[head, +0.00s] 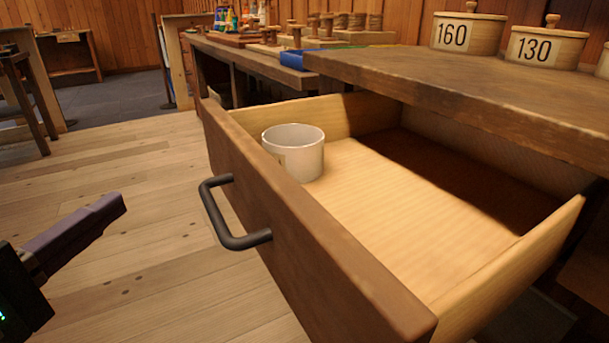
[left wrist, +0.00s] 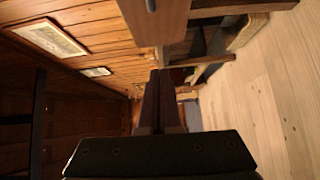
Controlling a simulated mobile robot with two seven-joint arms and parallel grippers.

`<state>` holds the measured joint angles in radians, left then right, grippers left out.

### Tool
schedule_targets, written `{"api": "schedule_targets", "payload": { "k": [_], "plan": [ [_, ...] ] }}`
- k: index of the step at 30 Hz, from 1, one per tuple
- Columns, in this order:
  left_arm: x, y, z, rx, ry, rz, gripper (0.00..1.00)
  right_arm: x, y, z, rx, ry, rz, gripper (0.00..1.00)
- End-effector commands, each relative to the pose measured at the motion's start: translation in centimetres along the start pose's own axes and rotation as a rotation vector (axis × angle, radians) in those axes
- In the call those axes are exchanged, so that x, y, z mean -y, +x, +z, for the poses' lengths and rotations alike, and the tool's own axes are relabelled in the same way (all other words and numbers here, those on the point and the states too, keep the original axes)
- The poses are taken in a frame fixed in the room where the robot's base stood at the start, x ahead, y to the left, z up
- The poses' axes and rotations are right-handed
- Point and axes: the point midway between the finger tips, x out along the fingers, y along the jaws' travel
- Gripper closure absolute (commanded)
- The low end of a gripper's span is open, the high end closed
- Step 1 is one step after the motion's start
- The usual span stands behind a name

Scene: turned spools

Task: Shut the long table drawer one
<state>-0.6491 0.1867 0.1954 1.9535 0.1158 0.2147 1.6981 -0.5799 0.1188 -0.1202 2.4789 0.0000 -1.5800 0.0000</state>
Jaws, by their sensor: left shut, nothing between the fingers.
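The table drawer (head: 300,235) stands pulled well out from under the long wooden table (head: 470,85). Its front carries a black bar handle (head: 212,212). A white cup (head: 293,152) stands upright inside the drawer, near the front and far side. My left gripper (head: 120,203) is shut and empty, left of the handle and apart from it, over the floor. In the left wrist view, its dark fingers (left wrist: 159,75) lie together with nothing between them. A brown wooden piece, possibly the drawer front, shows at the top of that view. My right gripper is not in view.
Lidded round boxes marked 160 (head: 468,33) and 130 (head: 543,47) stand on the table top. A blue tray (head: 297,60) and several wooden spools stand farther back. The plank floor (head: 140,170) left of the drawer is clear.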

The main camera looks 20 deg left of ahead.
Motion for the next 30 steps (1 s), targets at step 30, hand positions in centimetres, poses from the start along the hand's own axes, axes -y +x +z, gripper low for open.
{"api": "schedule_targets", "payload": {
  "k": [30],
  "plan": [
    [0.5, 12.6, 2.4, -0.002, -0.027, 0.022, 1.00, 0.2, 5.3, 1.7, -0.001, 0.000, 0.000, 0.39]
  ]
}}
